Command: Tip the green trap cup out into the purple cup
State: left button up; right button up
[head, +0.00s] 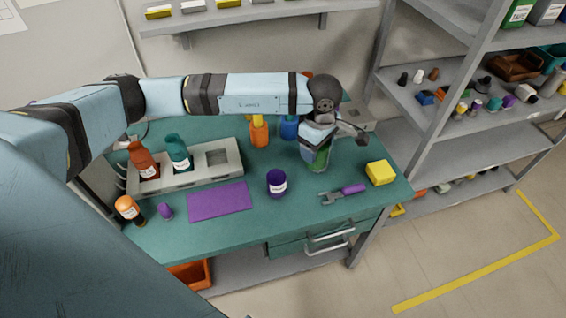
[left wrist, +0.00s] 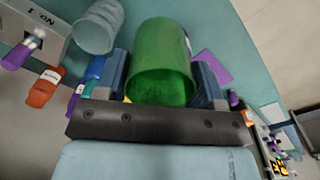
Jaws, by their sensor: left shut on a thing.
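The green trap cup (head: 319,160) is in the grip of my left gripper (head: 316,150), right of the table's middle. In the left wrist view the green cup (left wrist: 163,55) sits between the two fingers of the left gripper (left wrist: 160,78), one on each side. One round end of it faces that camera; I cannot make out any contents. Whether it touches the table is unclear. The purple cup (head: 277,184) stands upright on the table, left of and nearer than the green cup, apart from it. My right gripper is not in view.
A purple mat (head: 219,201) lies left of the purple cup. A grey rack (head: 200,176) holds red and teal bottles. A purple-handled tool (head: 343,194) and a yellow block (head: 380,173) lie at right. Orange (head: 259,132) and blue (head: 289,128) bottles stand behind.

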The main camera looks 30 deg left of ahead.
pick_arm(q)
jog(key=n, duration=0.1)
jog(key=w+n, duration=0.2)
jog(key=n, duration=0.1)
jog(key=shift+d+f+p, duration=0.25)
jog(key=shift+d+p, duration=0.1)
jog(key=shift+p, duration=0.05)
jog(key=shift+w+d+f+n, duration=0.1)
jog(key=shift+w+n, duration=0.25)
jog(key=shift+n, duration=0.75)
notch_tip(320, 180, down, 12)
jog(key=a+m+p, duration=0.1)
jog(key=m+p, duration=0.7)
jog(key=m, duration=2.6)
jog(key=shift+f, duration=0.15)
jog(key=shift+a, duration=0.1)
